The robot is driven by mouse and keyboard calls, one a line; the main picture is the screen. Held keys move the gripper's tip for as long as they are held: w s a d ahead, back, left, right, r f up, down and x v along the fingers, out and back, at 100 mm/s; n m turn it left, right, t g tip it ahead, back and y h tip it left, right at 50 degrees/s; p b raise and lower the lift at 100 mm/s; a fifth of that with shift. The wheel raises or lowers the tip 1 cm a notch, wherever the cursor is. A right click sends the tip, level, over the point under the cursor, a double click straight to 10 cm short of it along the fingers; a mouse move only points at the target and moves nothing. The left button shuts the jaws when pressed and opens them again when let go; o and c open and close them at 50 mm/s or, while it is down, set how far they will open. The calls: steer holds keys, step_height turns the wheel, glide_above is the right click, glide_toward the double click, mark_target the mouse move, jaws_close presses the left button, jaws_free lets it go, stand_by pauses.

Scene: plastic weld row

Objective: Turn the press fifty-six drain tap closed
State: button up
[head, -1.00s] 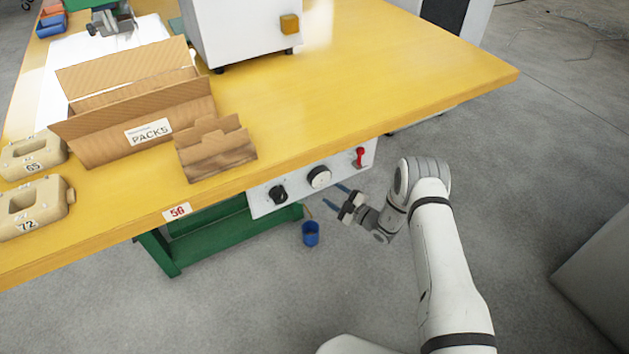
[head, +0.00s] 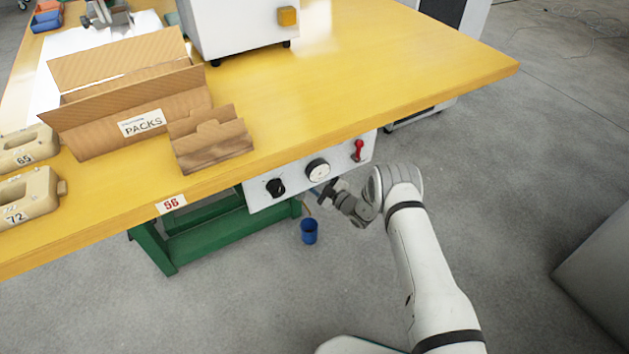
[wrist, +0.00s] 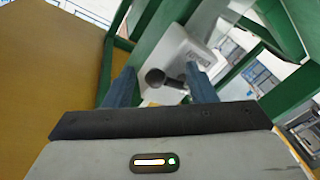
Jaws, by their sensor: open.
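My gripper (head: 321,190) is open and empty, below the front panel (head: 346,157) under the table edge; it is partly hidden by its own wrist. In the wrist view its two blue fingers (wrist: 160,78) stand apart. Between them, farther off, is a dark, round-ended handle (wrist: 156,77) on a pale box (wrist: 188,50). It looks like a tap handle, but no label on it is readable. A number plate (head: 171,204) marks the table edge.
A blue cup (head: 309,232) stands on the floor below the panel. Green frame bars (head: 205,240) run under the yellow table (head: 400,80). A cardboard box (head: 130,128) marked PACKS sits on top.

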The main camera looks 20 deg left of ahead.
steer(key=shift+c, duration=0.3)
steer(key=c, duration=0.9)
steer(key=shift+s+a+r+n+h, duration=0.1)
steer(key=shift+r+n+h, duration=0.15)
steer(key=shift+n, duration=0.5)
steer(key=shift+a+r+n+h, duration=0.15)
steer(key=shift+r+n, duration=0.2)
steer(key=shift+n, duration=0.4)
steer(key=o, duration=1)
steer(key=shift+d, duration=0.15)
steer(key=shift+c, duration=0.2)
